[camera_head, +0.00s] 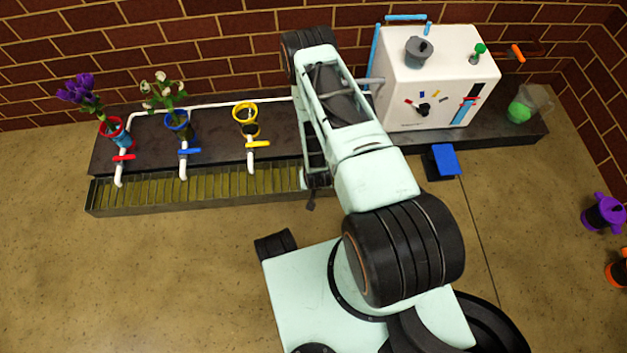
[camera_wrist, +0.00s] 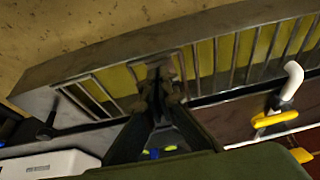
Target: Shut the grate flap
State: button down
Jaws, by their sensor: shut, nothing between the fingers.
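The slatted grate (camera_head: 200,187) covers a long trough along the front of the dark counter. It also shows in the wrist view (camera_wrist: 235,60). A framed slatted section (camera_wrist: 82,100), which looks like the grate flap, lies at the trough's left end in the wrist view. It looks close to level there, but I cannot tell its exact angle. My gripper (camera_wrist: 160,76) is shut and empty, its fingertips over the grate beside this section. I cannot tell whether they touch it. In the head view my arm hides this end of the trough and most of my gripper (camera_head: 312,192).
Red, blue and yellow (camera_head: 258,144) valves on white pipes stand over the grate; the yellow one is closest to my gripper. A white machine (camera_head: 440,85) stands right of my arm, with a blue pedal (camera_head: 444,160) below. Open floor (camera_head: 180,270) lies in front.

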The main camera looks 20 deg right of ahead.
jog(key=shift+s+f, duration=0.15)
jog(key=shift+f, duration=0.35)
jog(key=shift+s+f+b, duration=0.1)
jog(key=shift+f+b, duration=0.05)
jog(key=shift+b, duration=0.15)
